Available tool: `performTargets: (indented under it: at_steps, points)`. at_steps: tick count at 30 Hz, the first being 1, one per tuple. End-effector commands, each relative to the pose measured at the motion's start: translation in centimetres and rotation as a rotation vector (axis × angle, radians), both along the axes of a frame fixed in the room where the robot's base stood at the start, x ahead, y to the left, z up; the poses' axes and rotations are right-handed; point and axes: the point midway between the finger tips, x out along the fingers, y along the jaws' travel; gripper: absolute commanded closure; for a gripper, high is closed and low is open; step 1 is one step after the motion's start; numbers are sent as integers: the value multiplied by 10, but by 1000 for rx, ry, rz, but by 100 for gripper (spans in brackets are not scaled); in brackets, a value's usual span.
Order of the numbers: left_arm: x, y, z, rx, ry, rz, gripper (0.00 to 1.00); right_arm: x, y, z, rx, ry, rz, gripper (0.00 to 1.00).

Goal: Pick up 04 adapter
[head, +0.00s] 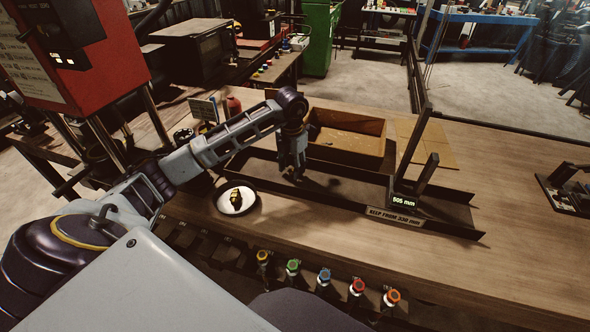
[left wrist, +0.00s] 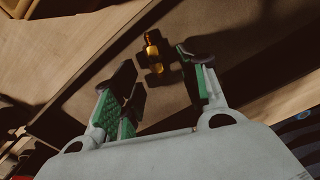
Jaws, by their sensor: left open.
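My left gripper (head: 292,172) is open, pointing down over the long dark metal tray (head: 340,191). In the left wrist view its green-padded fingers (left wrist: 163,85) are spread apart. A small brass-coloured fitting (left wrist: 154,52) lies on the dark surface just beyond and between the fingertips, not touching them. I cannot read a number on it, so I cannot tell whether it is the 04 adapter. In the head view this fitting is not distinguishable near my gripper. My right gripper is not in view.
A white dish (head: 247,208) holds a brass and black fitting (head: 236,198). An open brown box (head: 345,139) stands behind the tray. Several colour-topped fittings line the front edge, including a blue one (head: 325,275).

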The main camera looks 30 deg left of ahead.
Motion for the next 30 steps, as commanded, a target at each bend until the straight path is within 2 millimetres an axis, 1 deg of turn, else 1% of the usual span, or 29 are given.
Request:
performTargets:
  at_steps: [3, 6, 20, 30]
  points:
    - [0, 0, -9, 0, 0, 0, 57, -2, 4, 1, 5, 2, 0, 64]
    - [0, 0, -12, 1, 0, -1, 57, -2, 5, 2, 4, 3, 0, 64]
    - [0, 0, -13, 1, 0, 0, 57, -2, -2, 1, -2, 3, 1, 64]
    - [0, 0, -13, 1, 0, 0, 100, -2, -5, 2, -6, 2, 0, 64]
